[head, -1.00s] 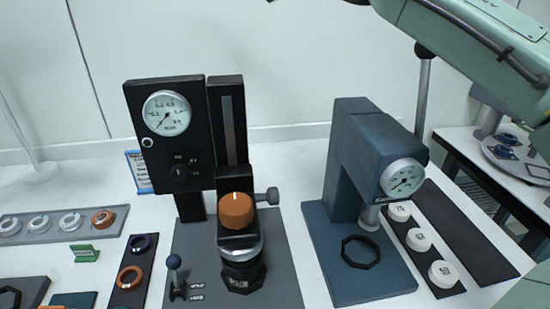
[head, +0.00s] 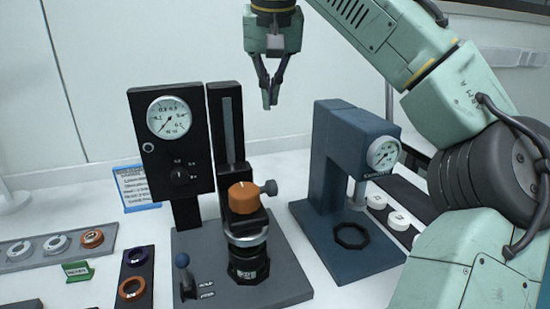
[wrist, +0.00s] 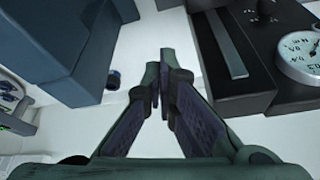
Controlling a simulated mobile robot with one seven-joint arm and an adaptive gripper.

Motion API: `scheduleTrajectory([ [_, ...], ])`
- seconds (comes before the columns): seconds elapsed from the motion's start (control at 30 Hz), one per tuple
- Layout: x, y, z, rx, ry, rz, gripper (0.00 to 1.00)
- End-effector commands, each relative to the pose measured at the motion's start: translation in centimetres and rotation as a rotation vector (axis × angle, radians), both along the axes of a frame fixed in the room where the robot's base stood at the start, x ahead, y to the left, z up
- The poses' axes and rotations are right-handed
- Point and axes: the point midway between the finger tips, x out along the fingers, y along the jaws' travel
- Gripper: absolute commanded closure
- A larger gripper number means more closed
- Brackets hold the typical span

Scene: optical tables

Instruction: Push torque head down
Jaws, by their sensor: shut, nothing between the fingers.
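The torque head, with an orange knob (head: 243,197) on top, sits on the black device with a vertical slotted column (head: 222,118) and a round dial gauge (head: 170,117). A black octagonal piece (head: 248,265) is below the head, on the grey base. My gripper (head: 268,104) hangs in the air, above and behind the orange knob to its right, apart from everything. Its fingers are shut and empty. In the wrist view my gripper (wrist: 160,72) points between the blue stand (wrist: 60,50) and the slotted column (wrist: 225,45); the knob is not clearly visible there.
A blue press stand (head: 335,160) with a gauge (head: 384,153) and octagonal ring (head: 352,236) stands right. A blue-knobbed lever (head: 184,270) is at front left of the base. Rings lie on a grey rack (head: 30,258). White discs (head: 397,221) lie right.

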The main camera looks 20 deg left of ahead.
Motion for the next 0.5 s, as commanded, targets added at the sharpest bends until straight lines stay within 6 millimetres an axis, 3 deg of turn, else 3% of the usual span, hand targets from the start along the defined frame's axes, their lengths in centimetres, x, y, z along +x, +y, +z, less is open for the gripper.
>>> scheduleTrajectory([
  [0.1, -1.1, -0.3, -0.6, -0.033, 0.048, 0.034, 1.0],
  [0.27, -0.8, -0.2, -2.2, -0.038, 0.056, 0.039, 1.0],
  [0.5, 0.6, 0.3, -6.9, -0.036, 0.056, 0.04, 1.0],
])
